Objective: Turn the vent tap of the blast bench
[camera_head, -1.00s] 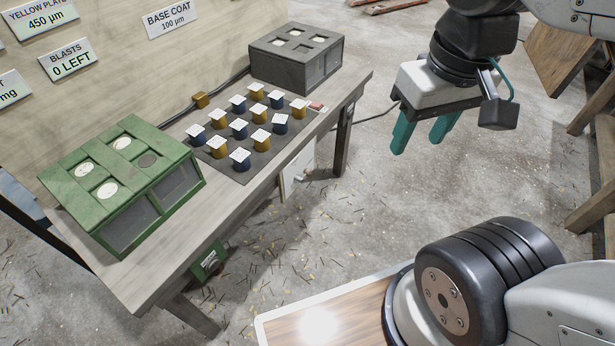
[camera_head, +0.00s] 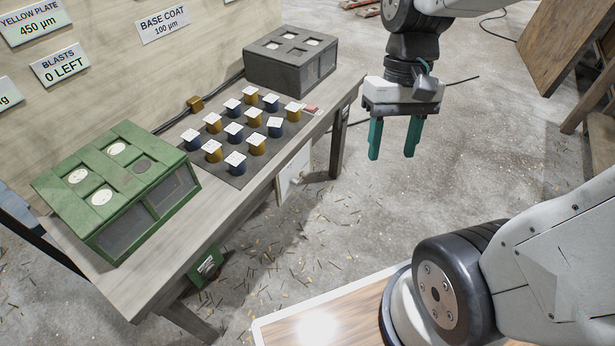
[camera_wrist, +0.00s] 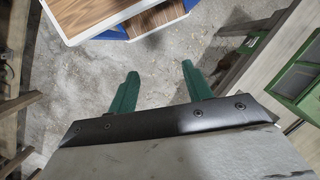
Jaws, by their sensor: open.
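The wooden bench (camera_head: 258,190) runs diagonally along the wall in the head view. I cannot make out a vent tap on it. A green panel (camera_head: 206,265) hangs below its front edge, and a pale panel (camera_head: 294,176) hangs further back. My gripper (camera_head: 392,157) is open and empty, fingers pointing down, in the air to the right of the bench's far end and clear of it. In the wrist view my gripper's green fingers (camera_wrist: 160,70) are apart over the floor, with nothing between them.
A green box (camera_head: 118,185) stands at the near end of the bench and a dark grey box (camera_head: 291,58) at the far end. Between them several blue and yellow capped blocks sit on a dark mat (camera_head: 236,178). Wooden boards (camera_head: 565,50) lean at the right. The floor between is open.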

